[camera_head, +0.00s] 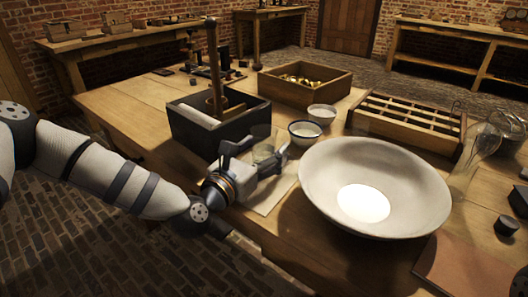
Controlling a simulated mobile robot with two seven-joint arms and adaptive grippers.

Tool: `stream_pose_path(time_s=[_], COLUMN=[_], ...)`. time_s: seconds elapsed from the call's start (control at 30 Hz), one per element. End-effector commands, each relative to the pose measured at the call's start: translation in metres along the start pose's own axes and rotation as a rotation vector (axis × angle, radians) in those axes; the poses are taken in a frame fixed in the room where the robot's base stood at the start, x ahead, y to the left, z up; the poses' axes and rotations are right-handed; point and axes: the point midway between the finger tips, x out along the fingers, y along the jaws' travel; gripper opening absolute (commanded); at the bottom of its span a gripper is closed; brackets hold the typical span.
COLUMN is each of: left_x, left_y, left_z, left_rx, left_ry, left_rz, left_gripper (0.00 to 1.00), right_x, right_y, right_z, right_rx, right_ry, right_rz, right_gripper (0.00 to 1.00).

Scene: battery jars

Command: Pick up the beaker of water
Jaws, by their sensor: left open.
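A clear glass beaker (266,151) stands on the wooden table, beside the dark box and left of the large white bowl. The water in it is hard to make out. My left gripper (260,155) comes in from the left and is open, with its fingers at the beaker, one on each side as far as I can see. Whether they touch the glass I cannot tell. The beaker's lower part is partly hidden by the gripper. My right gripper is not in view.
A large white bowl (420,195) stands close to the right. A dark box (190,140) with an upright wooden rod is behind the gripper. Two small bowls (306,131) (322,113) stand beyond the beaker. A divided wooden rack (408,119) and glassware (484,146) are at right.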

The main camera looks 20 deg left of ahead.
Motion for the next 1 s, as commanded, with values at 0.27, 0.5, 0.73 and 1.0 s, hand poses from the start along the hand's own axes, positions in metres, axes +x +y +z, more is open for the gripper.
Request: stream_pose_path(time_s=[0.27, 0.5, 0.73, 1.0], left_x=[0.004, 0.004, 0.004, 0.004], left_y=[0.000, 0.000, 0.000, 0.000], left_z=[-0.002, -0.002, -0.001, 0.012], left_rx=[-0.002, -0.001, -0.001, 0.001], left_ry=[0.003, 0.003, 0.001, -0.003], left_rz=[0.000, 0.000, 0.000, 0.000], left_gripper=[0.64, 0.11, 0.11, 0.11], right_x=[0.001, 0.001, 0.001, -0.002], right_y=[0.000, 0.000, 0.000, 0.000], right_z=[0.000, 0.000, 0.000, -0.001], right_rx=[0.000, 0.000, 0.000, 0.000], right_ry=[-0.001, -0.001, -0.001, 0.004], right_rz=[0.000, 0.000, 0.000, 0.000], right_gripper=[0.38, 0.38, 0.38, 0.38])
